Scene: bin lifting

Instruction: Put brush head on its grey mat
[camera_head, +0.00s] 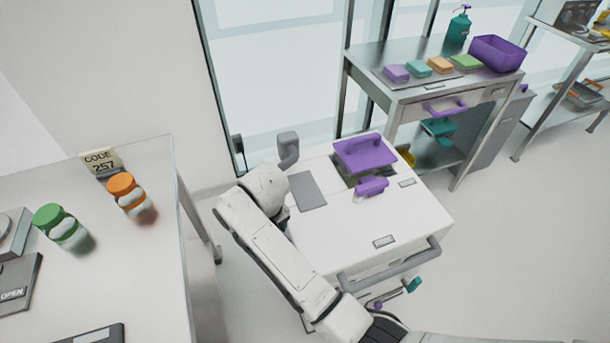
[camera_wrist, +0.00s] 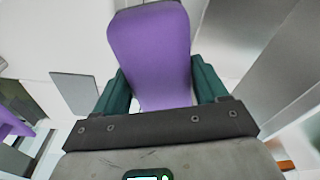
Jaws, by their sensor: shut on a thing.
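My gripper (camera_wrist: 162,88) shows in the wrist view with two dark teal fingers, one on each side of a smooth purple piece, which I take as the brush head (camera_wrist: 150,45). The gripper is shut on it, and it extends out beyond the fingertips. The grey mat (camera_head: 307,191) is a flat rectangle on the white cart top, just right of my wrist in the head view. It appears bare. A grey rectangle, likely this mat (camera_wrist: 75,92), lies left of the fingers in the wrist view. In the head view my arm hides the brush head and most of the gripper.
The white cart (camera_head: 400,225) also bears a purple lid-like piece (camera_head: 365,153) and a smaller purple piece (camera_head: 371,187). A bench (camera_head: 150,260) with orange (camera_head: 125,190) and green (camera_head: 58,225) jars stands left. A metal table (camera_head: 400,55) with a purple bin (camera_head: 497,54) stands behind.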

